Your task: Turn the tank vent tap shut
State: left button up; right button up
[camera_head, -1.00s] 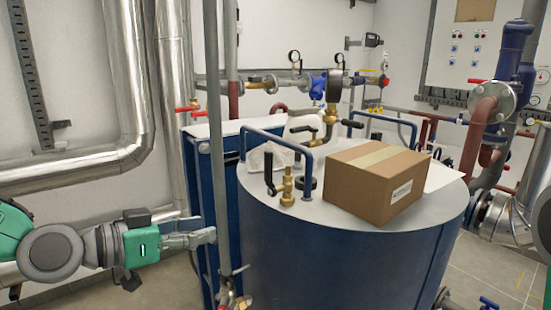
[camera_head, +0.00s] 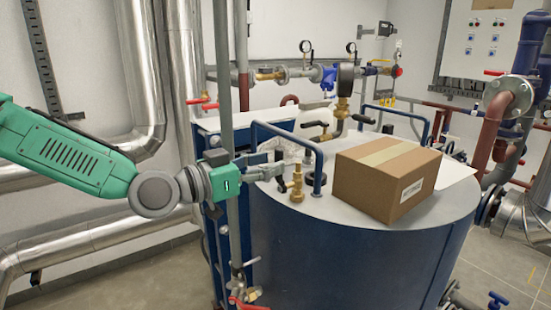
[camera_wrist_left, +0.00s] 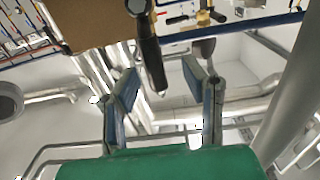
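The vent tap is a brass valve (camera_head: 297,183) on the tank's light top, with an upright black lever (camera_head: 279,158) at its left. The blue tank (camera_head: 340,250) stands at centre right. My left gripper (camera_head: 276,166) reaches in from the left at the lever, level with its lower part. In the left wrist view the black lever (camera_wrist_left: 150,62) hangs into the space between the spread fingers of the left gripper (camera_wrist_left: 162,75). The fingers are open, with gaps to the lever on both sides. Contact cannot be told in the head view. My right gripper is not in view.
A cardboard box (camera_head: 385,180) sits on the tank top, right of the tap. A blue handrail (camera_head: 285,130) arches beside the tap. A vertical grey pipe (camera_head: 224,90) stands close to my left wrist. Another black-handled valve (camera_head: 325,130) is behind.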

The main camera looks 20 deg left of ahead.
aim_at(282, 178)
pick_arm(q)
jog(key=shift+w+d+r, duration=0.1)
jog(key=shift+w+d, duration=0.6)
jog(key=shift+d, duration=0.25)
jog(key=shift+w+d, duration=0.2)
jog(key=shift+d, duration=0.15)
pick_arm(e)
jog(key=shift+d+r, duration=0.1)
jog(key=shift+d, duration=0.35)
pick_arm(q)
jog(key=shift+a, duration=0.15)
jog(key=shift+a, duration=0.3)
grip_shut()
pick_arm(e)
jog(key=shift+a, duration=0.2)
pick_arm(q)
jog(key=shift+d, duration=0.15)
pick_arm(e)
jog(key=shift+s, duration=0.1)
